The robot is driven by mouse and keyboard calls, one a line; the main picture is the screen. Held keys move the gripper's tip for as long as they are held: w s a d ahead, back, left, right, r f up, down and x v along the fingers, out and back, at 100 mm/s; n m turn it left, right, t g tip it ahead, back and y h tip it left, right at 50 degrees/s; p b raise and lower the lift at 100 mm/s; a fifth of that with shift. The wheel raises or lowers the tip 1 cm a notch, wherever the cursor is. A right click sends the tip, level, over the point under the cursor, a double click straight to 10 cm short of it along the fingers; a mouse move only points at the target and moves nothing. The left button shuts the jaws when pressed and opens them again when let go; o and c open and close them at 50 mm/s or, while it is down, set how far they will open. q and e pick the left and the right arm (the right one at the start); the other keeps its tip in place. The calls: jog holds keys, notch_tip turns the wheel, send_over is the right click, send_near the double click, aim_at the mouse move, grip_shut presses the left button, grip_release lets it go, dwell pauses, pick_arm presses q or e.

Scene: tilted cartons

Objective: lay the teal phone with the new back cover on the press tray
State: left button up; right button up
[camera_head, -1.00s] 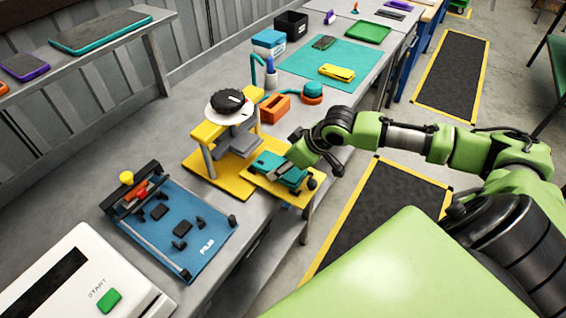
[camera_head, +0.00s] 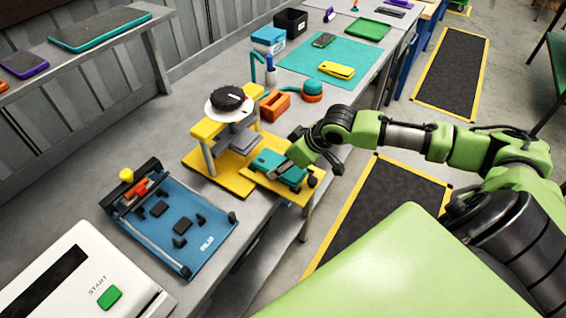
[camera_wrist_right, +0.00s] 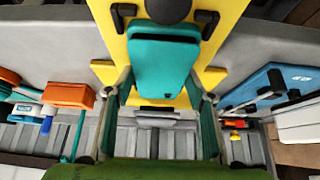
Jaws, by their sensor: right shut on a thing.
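The teal phone (camera_head: 279,167) lies flat at the yellow press tray (camera_head: 300,198), which sticks out from the front of the yellow press (camera_head: 208,131). It also shows in the right wrist view (camera_wrist_right: 165,62), over the yellow tray (camera_wrist_right: 118,42). I cannot tell whether its underside touches the tray. My right gripper (camera_head: 284,170) is shut on the phone, with one finger on each side of its near end in the right wrist view (camera_wrist_right: 162,84). My left gripper is in neither view.
The press has a black round knob (camera_head: 228,97) on top. A blue fixture board (camera_head: 190,255) and a white machine (camera_head: 75,275) stand nearer on the bench. An orange block (camera_head: 274,106) and a teal mat (camera_head: 345,60) with a yellow phone (camera_head: 337,70) lie beyond.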

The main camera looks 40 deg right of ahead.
jog(key=shift+s+f, duration=0.2)
jog(key=shift+f, duration=0.05)
jog(key=o, duration=1.3)
jog(key=shift+w, duration=0.2)
jog(key=shift+r, duration=0.1)
jog(key=v, duration=1)
jog(key=shift+s+d+r, duration=0.1)
jog(key=shift+d+r, duration=0.1)
jog(key=shift+r, duration=0.05)
jog(key=shift+s+r, duration=0.35)
jog(key=shift+r, duration=0.25)
